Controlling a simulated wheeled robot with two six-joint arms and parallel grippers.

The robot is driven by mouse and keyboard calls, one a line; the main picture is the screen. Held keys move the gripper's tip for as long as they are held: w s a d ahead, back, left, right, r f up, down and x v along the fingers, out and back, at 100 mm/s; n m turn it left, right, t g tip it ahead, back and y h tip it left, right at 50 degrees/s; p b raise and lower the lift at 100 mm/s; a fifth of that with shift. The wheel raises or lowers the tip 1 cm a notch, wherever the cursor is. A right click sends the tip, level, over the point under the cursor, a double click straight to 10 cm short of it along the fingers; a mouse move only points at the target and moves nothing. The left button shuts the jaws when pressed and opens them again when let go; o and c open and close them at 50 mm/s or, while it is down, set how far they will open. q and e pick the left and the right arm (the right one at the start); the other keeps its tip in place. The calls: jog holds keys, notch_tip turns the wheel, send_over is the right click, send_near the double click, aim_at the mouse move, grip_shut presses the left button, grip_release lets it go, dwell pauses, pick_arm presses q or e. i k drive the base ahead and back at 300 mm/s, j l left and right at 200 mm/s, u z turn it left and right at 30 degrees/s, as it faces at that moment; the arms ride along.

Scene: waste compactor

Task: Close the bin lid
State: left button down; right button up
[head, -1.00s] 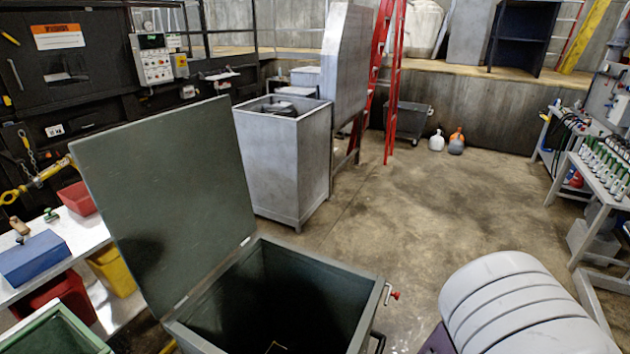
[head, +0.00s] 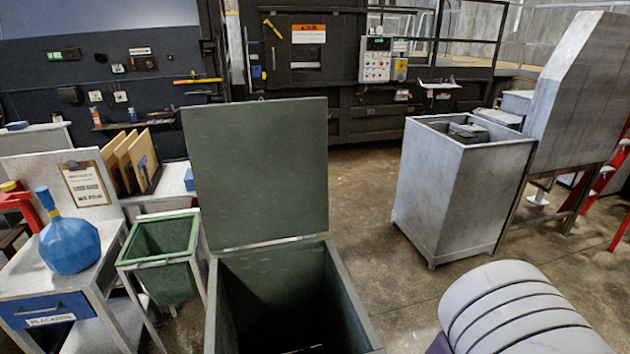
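The dark green bin (head: 366,310) stands low in the middle of the head view, close in front of me. Its lid (head: 262,170) stands up, roughly vertical, hinged along the bin's far rim. The bin's mouth is uncovered and its inside is dark; something small and indistinct shows at the bottom edge of the picture. The bin's near side is cut off by the frame. Neither of my grippers is in view.
A green tub (head: 160,254) on a stand is just left of the bin. A table with a blue jug (head: 69,245) is further left. A grey metal bin (head: 455,195) stands to the right, with clear floor between. The dark compactor wall (head: 340,60) is behind.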

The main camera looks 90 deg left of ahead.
aim_at(259, 168)
jog(key=i+j+u, duration=0.15)
jog(key=i+u, duration=0.15)
jog(key=u, duration=0.15)
jog(key=i+u, duration=0.3)
jog(key=u, duration=0.15)
jog(key=i+u, duration=0.3)
jog(key=u, duration=0.15)
jog(key=i+j+u, duration=0.25)
jog(key=u, duration=0.2)
jog(key=i+j+u, duration=0.1)
jog(key=i+u, duration=0.55)
jog(key=u, duration=0.2)
jog(key=i+u, duration=0.45)
jog(key=i+l+u, duration=0.15)
jog(key=u, duration=0.3)
jog(key=i+l+u, duration=0.5)
jog(key=l+u, duration=0.15)
jog(key=u, duration=0.2)
jog(key=i+l+u, duration=0.25)
jog(key=l+u, duration=0.25)
jog(key=i+l+u, duration=0.2)
jog(key=u, duration=0.3)
jog(key=l+u, duration=0.45)
jog(key=l, duration=0.15)
jog(key=l+u, duration=0.5)
jog(key=k+l+u, duration=0.1)
jog(key=l+u, duration=0.4)
